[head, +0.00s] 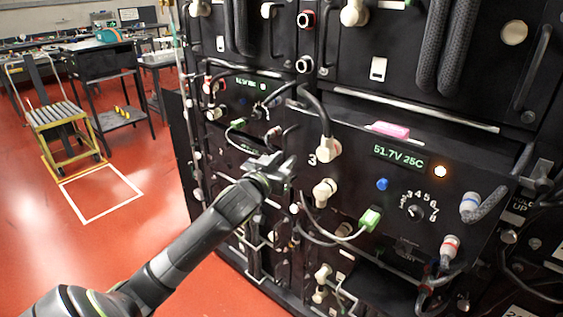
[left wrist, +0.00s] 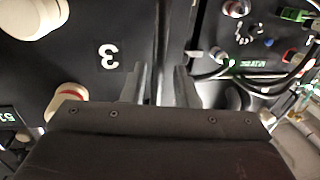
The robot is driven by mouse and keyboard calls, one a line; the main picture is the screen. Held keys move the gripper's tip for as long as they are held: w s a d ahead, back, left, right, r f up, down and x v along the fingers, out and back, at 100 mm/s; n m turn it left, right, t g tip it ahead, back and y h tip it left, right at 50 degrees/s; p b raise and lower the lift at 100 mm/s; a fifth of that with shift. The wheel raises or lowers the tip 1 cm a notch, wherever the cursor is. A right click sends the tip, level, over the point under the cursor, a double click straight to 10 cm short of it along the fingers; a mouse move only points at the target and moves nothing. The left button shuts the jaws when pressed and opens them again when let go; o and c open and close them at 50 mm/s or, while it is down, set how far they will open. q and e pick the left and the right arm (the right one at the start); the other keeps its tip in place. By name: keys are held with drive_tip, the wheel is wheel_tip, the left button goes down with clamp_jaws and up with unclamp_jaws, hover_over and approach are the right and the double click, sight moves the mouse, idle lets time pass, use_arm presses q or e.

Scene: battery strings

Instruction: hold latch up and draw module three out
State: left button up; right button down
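Module three (head: 345,185) is the black rack unit with a white 3, a green display reading 51.7V 25C and an orange light. The 3 also shows upside down on its face (left wrist: 108,56) in the left wrist view. My left gripper (head: 280,164) is at the module's left edge. In the left wrist view its two fingers (left wrist: 162,85) stand apart, with a narrow upright bar (left wrist: 162,40) between them. A HOLD UP label (head: 520,205) is at the module's right, below a grey latch-like part (head: 540,174). I cannot make out my right gripper among the dark parts there.
Cables with a green plug (head: 370,219) and a red-ringed connector (head: 449,247) hang across the module's front. A pink block (head: 390,129) lies on its top edge. Other rack units surround it. Red floor (head: 150,215) is open at left, with a yellow cart (head: 62,125) behind.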

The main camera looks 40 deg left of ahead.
use_arm(q)
drive_tip(key=shift+d, duration=0.1)
drive_tip(key=s+d+p, duration=0.2)
drive_tip(key=s, duration=1.5)
drive_tip(key=shift+s, duration=0.15)
